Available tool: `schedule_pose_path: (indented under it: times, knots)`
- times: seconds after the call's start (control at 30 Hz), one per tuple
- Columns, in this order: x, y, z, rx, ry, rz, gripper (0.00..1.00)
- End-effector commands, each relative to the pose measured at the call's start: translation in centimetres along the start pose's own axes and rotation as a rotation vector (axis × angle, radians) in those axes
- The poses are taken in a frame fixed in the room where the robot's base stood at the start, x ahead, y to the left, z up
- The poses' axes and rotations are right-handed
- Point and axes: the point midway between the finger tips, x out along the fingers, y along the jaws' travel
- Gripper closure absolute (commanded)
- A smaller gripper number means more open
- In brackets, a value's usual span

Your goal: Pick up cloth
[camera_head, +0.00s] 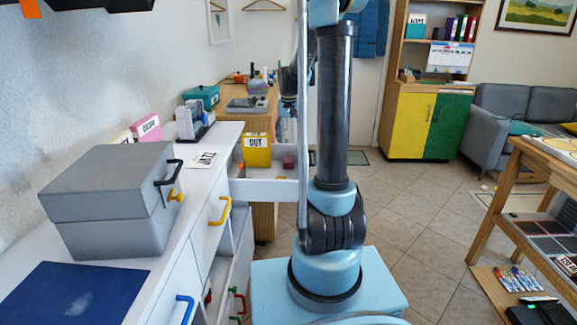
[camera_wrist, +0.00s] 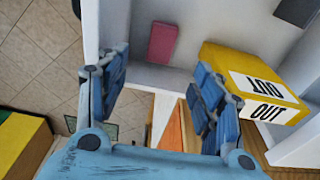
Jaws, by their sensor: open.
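I cannot pick out a cloth for certain. A small pink block-like thing (camera_wrist: 162,42) lies in the open white drawer (camera_wrist: 135,70), beside a yellow box marked OUT (camera_wrist: 262,85); I cannot tell if it is cloth. In the head view the pink thing (camera_head: 289,162) is right of the yellow box (camera_head: 257,151). My gripper (camera_wrist: 158,78) is open and empty, its blue fingers apart over the drawer area in the wrist view. An orange surface (camera_wrist: 172,125) shows between the fingers. In the head view my arm partly hides the gripper.
The white cabinet (camera_head: 190,215) with a grey box (camera_head: 110,205) and a blue mat (camera_head: 70,293) stands at the left. A wooden rack (camera_head: 510,190) stands at the right. The drawer walls stand close to the fingers.

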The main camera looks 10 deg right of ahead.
Motion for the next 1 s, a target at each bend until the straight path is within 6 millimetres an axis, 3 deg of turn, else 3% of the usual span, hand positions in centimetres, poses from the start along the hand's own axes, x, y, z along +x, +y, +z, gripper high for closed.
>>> schedule_pose_path:
  times: [0.4, 0.73, 1.0]
  knots:
    - [6.3, 0.0, 0.0, 0.0, 0.0, 0.0, 0.39]
    - [8.1, -0.1, -0.1, 0.0, 0.0, 0.0, 0.39]
    - [11.3, -0.3, -0.1, 0.0, 0.0, 0.0, 0.39]
